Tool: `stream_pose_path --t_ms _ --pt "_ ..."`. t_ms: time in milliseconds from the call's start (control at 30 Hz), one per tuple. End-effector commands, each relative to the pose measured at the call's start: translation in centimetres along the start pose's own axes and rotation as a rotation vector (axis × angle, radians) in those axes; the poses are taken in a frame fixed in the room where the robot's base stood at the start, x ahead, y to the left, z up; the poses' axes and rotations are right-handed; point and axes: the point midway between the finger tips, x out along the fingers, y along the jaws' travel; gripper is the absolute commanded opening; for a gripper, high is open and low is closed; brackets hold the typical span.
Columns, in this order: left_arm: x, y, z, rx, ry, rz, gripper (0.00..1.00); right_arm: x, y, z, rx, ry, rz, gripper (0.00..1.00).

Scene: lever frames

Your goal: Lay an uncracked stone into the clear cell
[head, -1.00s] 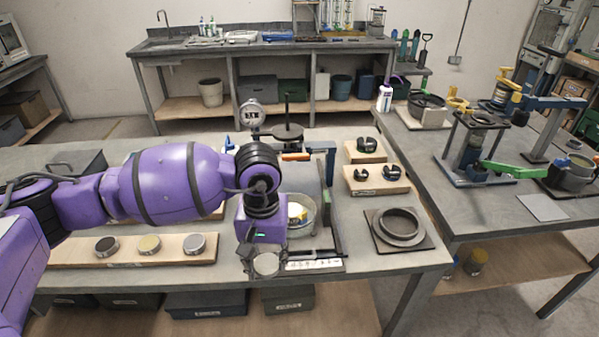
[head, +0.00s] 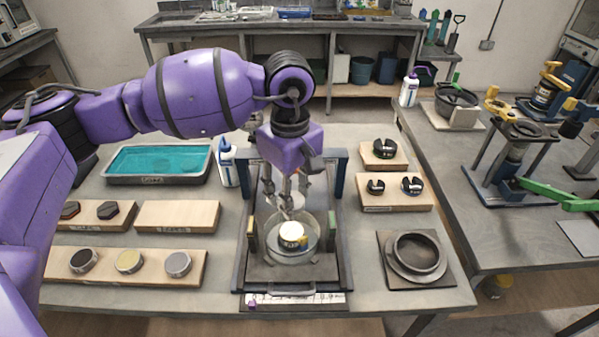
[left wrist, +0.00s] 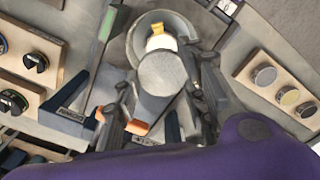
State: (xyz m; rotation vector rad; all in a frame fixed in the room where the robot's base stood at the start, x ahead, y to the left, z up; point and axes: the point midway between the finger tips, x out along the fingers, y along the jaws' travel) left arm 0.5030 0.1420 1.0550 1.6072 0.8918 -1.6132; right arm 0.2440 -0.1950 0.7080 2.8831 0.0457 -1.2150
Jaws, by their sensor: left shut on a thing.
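My left gripper (head: 284,192) points down over the press-like frame, above the back part of the clear round cell (head: 262,243). In the left wrist view its fingers (left wrist: 160,90) are shut on a plain grey round stone (left wrist: 163,73). I see no crack on its visible face, though the picture is small. The cell also shows in the left wrist view (left wrist: 136,45), beyond the stone. A pale round piece with a yellow part (head: 291,233) stands inside the cell. The held stone appears above the cell and apart from it. My right gripper is not in view.
Side posts (head: 333,228) of the frame flank the cell. A board with three discs (head: 125,280) lies at the front left, an empty board (head: 178,215) behind it. A teal-filled tray (head: 158,161) and a bottle (head: 228,163) stand further back. Slotted weights sit on boards (head: 396,195) at right.

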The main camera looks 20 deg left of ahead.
Motion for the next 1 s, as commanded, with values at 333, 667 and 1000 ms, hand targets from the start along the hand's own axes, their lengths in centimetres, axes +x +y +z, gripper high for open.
stream_pose_path --t_ms 333,667,1000 --pt "1.0 -0.1 0.0 0.001 -0.001 -0.003 0.12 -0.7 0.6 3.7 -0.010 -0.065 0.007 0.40" --pt "3.2 -0.1 0.0 0.000 -0.002 -0.003 0.12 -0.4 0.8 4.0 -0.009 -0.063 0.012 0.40" --pt "5.6 -0.1 0.0 0.002 -0.002 -0.004 0.12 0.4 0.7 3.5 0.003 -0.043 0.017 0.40"
